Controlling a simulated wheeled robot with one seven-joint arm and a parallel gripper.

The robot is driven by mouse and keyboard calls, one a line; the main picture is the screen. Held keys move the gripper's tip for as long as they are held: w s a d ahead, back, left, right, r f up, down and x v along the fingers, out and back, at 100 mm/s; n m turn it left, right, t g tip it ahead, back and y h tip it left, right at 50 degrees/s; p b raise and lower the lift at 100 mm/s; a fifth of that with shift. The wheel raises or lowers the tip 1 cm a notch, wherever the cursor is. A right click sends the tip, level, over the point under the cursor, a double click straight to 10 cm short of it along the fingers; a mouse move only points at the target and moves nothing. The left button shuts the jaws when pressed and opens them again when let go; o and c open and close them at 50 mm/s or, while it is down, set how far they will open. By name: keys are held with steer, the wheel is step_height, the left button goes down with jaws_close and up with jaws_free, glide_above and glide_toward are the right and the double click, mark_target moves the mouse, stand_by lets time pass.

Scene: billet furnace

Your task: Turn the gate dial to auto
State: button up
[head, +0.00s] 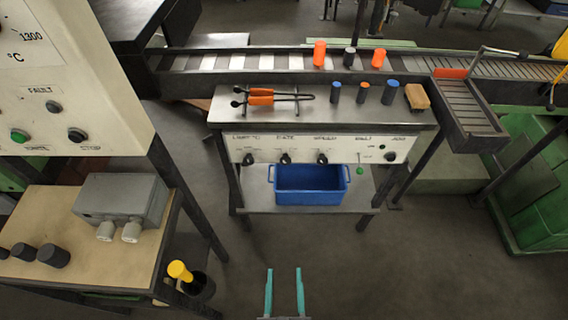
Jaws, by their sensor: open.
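A white control panel (220,150) runs along the front of the steel table (335,118). It carries several black dials under small blurred labels. The second dial from the left, under a label that seems to read GATE, is the gate dial (285,158). Its pointer setting is too small to tell. My gripper (284,272) shows at the bottom middle with two teal fingers apart and nothing between them. It is well in front of the panel, apart from the dial.
A blue bin (310,185) stands on the shelf under the panel. Tongs (262,96), several cylinders and a tan block (417,96) lie on the table top. A conveyor (230,62) runs behind. A left bench (60,215) holds a grey box (120,197). Floor before the table is clear.

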steer(key=w+f+n+t, duration=0.1)
steer(key=w+f, duration=0.1)
steer(key=w, duration=1.1)
steer(key=n, duration=0.1)
glide_toward(285, 162)
steer(key=shift+t, duration=0.4)
steer(key=w, duration=0.5)
steer(key=w+f, duration=0.1)
steer(key=w, duration=0.2)
steer(key=shift+w, duration=0.35)
steer(key=c, duration=1)
steer(key=shift+c, duration=0.2)
